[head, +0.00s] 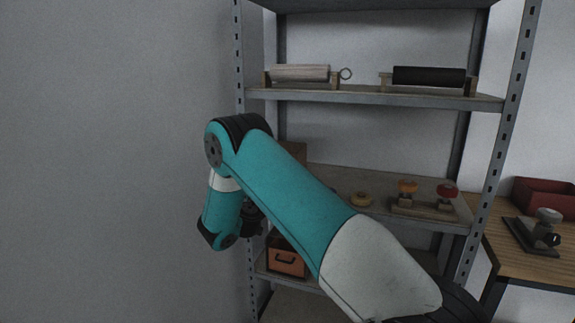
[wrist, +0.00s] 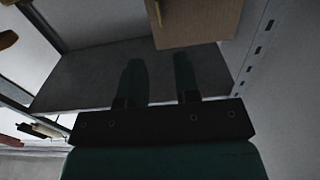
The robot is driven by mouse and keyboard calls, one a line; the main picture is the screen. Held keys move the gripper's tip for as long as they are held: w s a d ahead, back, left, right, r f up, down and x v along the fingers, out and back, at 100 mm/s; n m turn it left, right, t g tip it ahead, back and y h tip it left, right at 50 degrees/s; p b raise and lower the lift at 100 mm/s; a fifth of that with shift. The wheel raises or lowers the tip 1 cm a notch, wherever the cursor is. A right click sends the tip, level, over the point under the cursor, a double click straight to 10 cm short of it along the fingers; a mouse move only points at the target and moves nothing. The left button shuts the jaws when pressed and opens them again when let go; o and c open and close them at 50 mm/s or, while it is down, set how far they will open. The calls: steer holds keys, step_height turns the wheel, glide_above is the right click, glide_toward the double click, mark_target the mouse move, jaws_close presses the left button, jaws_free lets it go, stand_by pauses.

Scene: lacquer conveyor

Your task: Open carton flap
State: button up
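A brown carton (wrist: 200,24) shows at the top of the wrist view, cut off by the picture edge, with a thin yellowish strip on its left part. In the head view only a small piece of the brown carton (head: 294,151) shows behind my arm on the middle shelf. I cannot make out the state of its flap. My gripper (wrist: 157,62) is open in the wrist view, its two dark fingers apart with nothing between them. The fingertips point toward the carton and look apart from it. In the head view the gripper is mostly hidden behind my arm.
The grey shelf rack (head: 515,85) has perforated posts. An orange box (head: 287,262) is below. A wooden table (head: 510,255) stands right.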

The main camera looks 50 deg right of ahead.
steer(key=p+x, duration=0.2)
steer(key=x, duration=0.9)
steer(key=shift+d+p, duration=0.2)
steer(key=shift+p, duration=0.1)
jaws_close()
